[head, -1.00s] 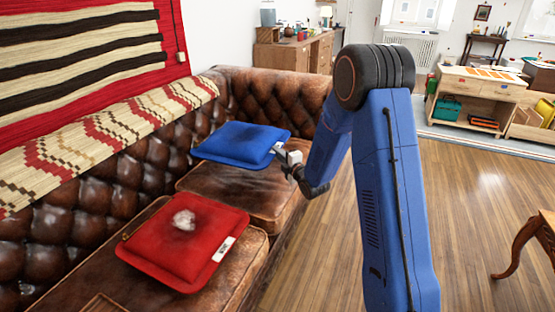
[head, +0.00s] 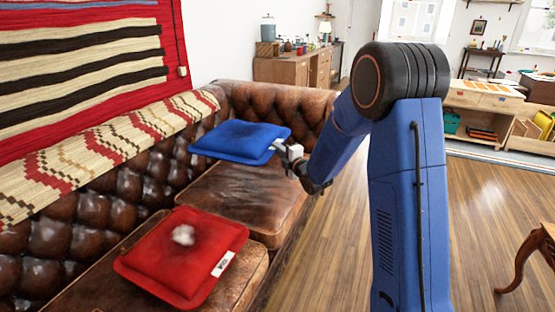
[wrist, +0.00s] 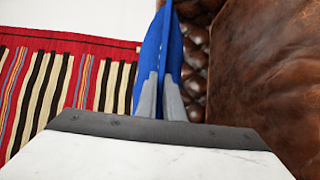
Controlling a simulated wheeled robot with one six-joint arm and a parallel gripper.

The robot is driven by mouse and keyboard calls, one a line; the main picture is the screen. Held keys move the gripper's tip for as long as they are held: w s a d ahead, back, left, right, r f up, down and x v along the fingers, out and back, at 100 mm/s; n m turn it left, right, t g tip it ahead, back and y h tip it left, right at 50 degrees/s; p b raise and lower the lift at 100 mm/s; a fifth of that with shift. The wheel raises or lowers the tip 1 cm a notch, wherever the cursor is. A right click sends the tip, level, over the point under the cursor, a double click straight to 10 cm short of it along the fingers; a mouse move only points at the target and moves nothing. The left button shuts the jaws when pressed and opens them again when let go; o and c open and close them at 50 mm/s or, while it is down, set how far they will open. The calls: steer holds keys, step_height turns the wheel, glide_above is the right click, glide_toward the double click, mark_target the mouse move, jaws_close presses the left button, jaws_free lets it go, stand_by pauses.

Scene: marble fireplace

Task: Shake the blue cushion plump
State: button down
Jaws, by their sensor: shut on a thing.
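The blue cushion (head: 236,141) is flat and roughly level in the head view, held by its right edge above the far seat of the brown leather sofa. My gripper (head: 279,147) is shut on that edge. In the wrist view the blue cushion (wrist: 150,65) shows edge-on between and beyond the fingers of my gripper (wrist: 161,92). Much of the cushion is out of that view.
A red cushion (head: 184,252) with a pale patch and a white tag lies on the near seat of the sofa (head: 110,208). A striped rug (head: 80,65) hangs on the wall behind. The wooden floor (head: 480,210) at the right is mostly clear.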

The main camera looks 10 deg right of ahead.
steer(key=shift+r, duration=0.5)
step_height(320, 180, down, 7)
step_height(320, 180, up, 7)
step_height(320, 180, down, 7)
stand_by(1.4)
steer(key=shift+s, duration=0.1)
stand_by(0.3)
